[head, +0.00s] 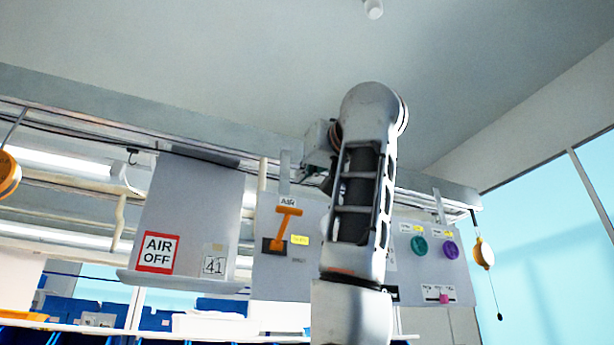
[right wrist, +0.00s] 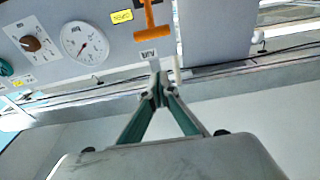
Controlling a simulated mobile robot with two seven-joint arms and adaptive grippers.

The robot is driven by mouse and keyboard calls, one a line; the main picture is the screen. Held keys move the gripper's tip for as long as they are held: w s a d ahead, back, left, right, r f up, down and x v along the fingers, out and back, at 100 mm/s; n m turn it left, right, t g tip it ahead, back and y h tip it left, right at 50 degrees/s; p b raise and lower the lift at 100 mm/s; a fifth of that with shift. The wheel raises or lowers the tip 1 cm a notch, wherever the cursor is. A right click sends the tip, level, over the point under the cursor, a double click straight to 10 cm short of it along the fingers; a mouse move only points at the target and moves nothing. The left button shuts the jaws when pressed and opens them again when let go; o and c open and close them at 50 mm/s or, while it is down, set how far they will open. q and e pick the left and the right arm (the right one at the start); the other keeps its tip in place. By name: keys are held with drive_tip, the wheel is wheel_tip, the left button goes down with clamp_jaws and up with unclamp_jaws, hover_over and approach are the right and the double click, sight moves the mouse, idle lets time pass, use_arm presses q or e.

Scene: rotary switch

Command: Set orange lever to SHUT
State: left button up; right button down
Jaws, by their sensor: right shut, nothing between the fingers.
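The orange lever (head: 283,230) is on the grey panel under an AIR label (head: 287,202). Its crossbar handle is at the top, and the stem leans slightly right of upright from a dark base. In the right wrist view the lever (right wrist: 150,17) appears upside down, with its handle toward my fingers. My right gripper (right wrist: 157,88) is shut and empty, its fingertips apart from the lever, just beyond the AIR label in that view. In the head view my right arm hides most of the gripper. No SHUT mark is readable. My left gripper is not in view.
A board with an AIR OFF sign (head: 158,252) hangs left of the panel. A gauge (right wrist: 84,42) and a brown knob (right wrist: 32,44) share the panel. Green (head: 419,245) and purple (head: 450,249) knobs are at right. A rail (head: 440,186) runs above; an orange pendant (head: 484,253) hangs right.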

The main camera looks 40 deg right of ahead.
sight(292, 208)
drive_tip(key=p+x, duration=0.2)
drive_tip(key=x, duration=0.4)
drive_tip(key=shift+w+d+r, duration=0.1)
drive_tip(key=shift+w, duration=0.25)
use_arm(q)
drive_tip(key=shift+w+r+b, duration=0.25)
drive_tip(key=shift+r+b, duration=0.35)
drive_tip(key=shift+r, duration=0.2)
use_arm(e)
drive_tip(key=f, duration=0.2)
drive_tip(key=s+f, duration=0.1)
drive_tip(key=f, duration=0.1)
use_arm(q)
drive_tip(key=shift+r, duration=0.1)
use_arm(e)
drive_tip(key=shift+f, duration=0.2)
